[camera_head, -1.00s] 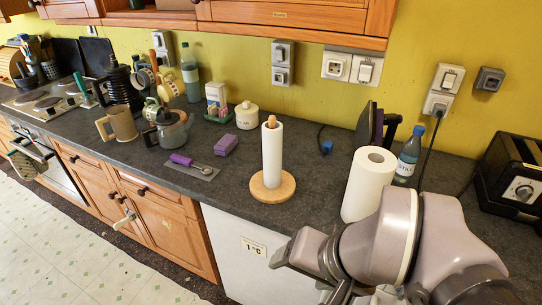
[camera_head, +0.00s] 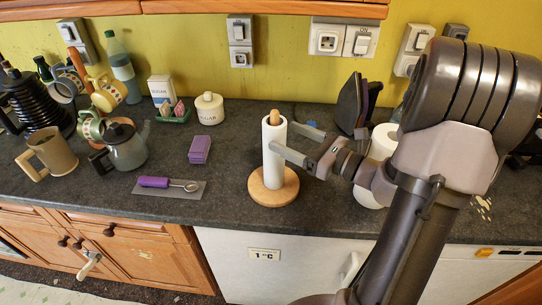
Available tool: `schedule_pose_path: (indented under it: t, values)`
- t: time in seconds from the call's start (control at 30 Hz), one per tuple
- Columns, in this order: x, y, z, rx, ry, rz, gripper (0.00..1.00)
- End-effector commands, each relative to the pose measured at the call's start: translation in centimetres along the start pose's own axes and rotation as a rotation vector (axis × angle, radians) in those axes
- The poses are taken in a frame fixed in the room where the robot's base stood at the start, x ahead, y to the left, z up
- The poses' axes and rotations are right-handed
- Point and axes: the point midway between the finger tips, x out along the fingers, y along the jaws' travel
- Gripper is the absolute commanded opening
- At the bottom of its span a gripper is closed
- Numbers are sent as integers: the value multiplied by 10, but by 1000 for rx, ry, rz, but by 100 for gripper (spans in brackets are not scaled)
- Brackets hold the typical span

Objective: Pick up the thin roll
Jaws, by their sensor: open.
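The thin roll (camera_head: 274,165) is a narrow white paper roll standing upright on a wooden holder with a round base (camera_head: 272,190) and a peg top. My gripper (camera_head: 296,141) is open and comes in from the right at the roll's upper part. One finger shows in front of the roll's right side. The other shows farther back, to the right of the roll's top. I cannot tell whether either finger touches it.
A thicker white roll (camera_head: 379,150) stands to the right, partly behind my arm. An iron (camera_head: 355,104) stands at the back right. A purple-handled spoon (camera_head: 165,183), purple sponges (camera_head: 199,149) and a lidded sugar pot (camera_head: 209,108) lie to the left. The counter just left of the roll is clear.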

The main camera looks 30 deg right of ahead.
Motion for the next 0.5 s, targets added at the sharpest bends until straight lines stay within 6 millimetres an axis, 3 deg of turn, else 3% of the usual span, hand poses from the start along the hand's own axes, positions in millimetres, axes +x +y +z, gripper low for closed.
schedule_pose_path:
  t: [0.2,0.4,0.5]
  values:
    - [26,2,-1,0,1,3,73]
    - [64,6,0,-1,1,5,73]
    - [73,6,1,0,1,3,73]
